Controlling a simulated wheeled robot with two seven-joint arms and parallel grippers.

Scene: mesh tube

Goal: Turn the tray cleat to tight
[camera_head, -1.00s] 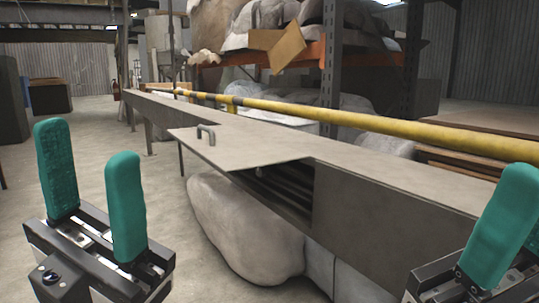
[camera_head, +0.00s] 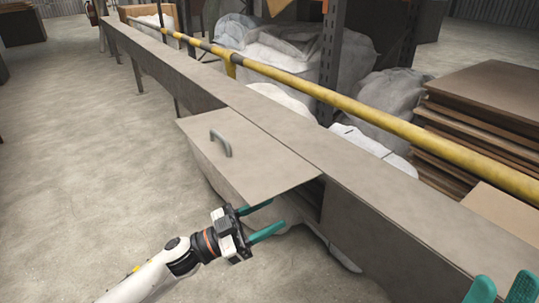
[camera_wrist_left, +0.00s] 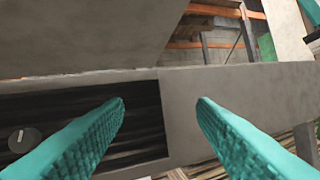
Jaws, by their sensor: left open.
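A small round dark knob (camera_wrist_left: 24,139) with a white mark, which may be the tray cleat, shows at the lower left of the left wrist view, in front of dark strands inside the tray's side opening. The mark points nearly upright. My left gripper (camera_head: 277,215) is open and empty at the tray's open side, just below the front edge of the handled panel (camera_head: 245,165). In the left wrist view its fingers (camera_wrist_left: 161,103) are apart, with the knob left of them. The head view does not show the knob. My right gripper (camera_head: 503,283) is open at the lower right, partly cut off.
The long grey tray (camera_head: 350,185) runs from far left to near right. The panel with a handle (camera_head: 221,144) juts out above the opening. A yellow rail (camera_head: 380,121) runs behind, with wrapped bags and stacked boards (camera_head: 480,110) beyond. The floor at left is clear.

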